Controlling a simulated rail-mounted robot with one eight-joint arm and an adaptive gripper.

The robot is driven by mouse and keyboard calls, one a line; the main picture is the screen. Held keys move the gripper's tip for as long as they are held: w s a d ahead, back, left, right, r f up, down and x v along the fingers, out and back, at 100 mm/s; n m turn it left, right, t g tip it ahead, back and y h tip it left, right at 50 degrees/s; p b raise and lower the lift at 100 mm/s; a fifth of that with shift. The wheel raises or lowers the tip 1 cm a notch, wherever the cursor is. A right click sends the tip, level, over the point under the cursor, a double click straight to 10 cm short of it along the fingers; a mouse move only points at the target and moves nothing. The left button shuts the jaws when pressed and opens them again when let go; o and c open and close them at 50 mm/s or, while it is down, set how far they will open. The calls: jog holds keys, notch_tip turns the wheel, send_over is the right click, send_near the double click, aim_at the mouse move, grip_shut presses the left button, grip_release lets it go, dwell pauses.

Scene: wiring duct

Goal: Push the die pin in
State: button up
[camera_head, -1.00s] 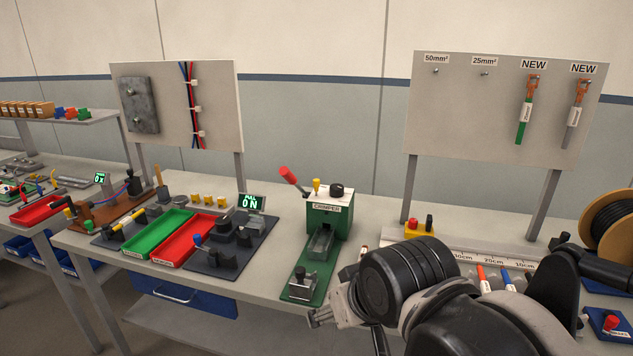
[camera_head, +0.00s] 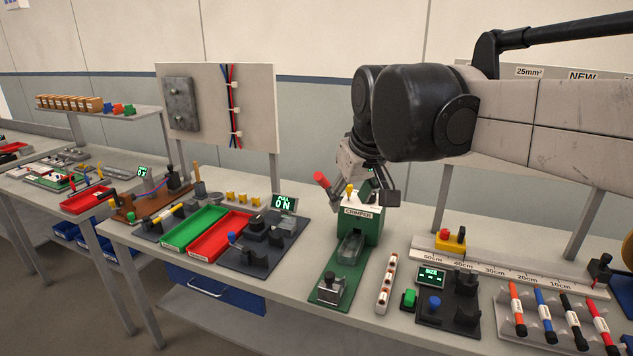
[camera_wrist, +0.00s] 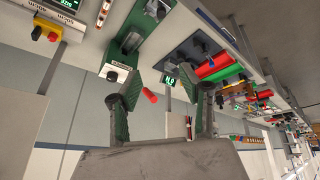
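The green crimper (camera_head: 358,228) with its white top stands on the bench in the head view. The crimper's lever with a red handle (camera_head: 321,179) leans to the left; the handle shows between my fingers in the wrist view (camera_wrist: 149,95). My gripper (camera_wrist: 168,80) is open and empty. In the head view it hangs above and behind the crimper, partly hidden by my arm and the crimper. No contact with the pin shows.
Green (camera_head: 194,227) and red (camera_head: 221,236) trays lie left of the crimper. A size tester (camera_head: 446,298) and a strip of small parts (camera_head: 387,282) lie right of it. A panel with cables (camera_head: 222,106) stands behind the bench. The air above the trays is clear.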

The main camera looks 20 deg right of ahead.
jog(key=w+d+r+n+g+p, duration=0.1)
jog(key=w+r, duration=0.2)
jog(key=w, duration=0.4)
jog(key=w+d+r+p, duration=0.1)
jog(key=w+d+r, duration=0.1)
jog(key=w+r, duration=0.3)
jog(key=n+g+p, duration=0.5)
jog(key=p, duration=0.3)
send_over(349, 190)
jog(key=w, duration=0.1)
notch_tip(349, 190, down, 15)
jog(key=f+b, duration=0.5)
jog(key=shift+w+d+f+b, duration=0.15)
jog(key=shift+d+f+b, duration=0.1)
jog(key=shift+f+b, duration=0.15)
jog(key=shift+f, duration=3.75)
grip_shut()
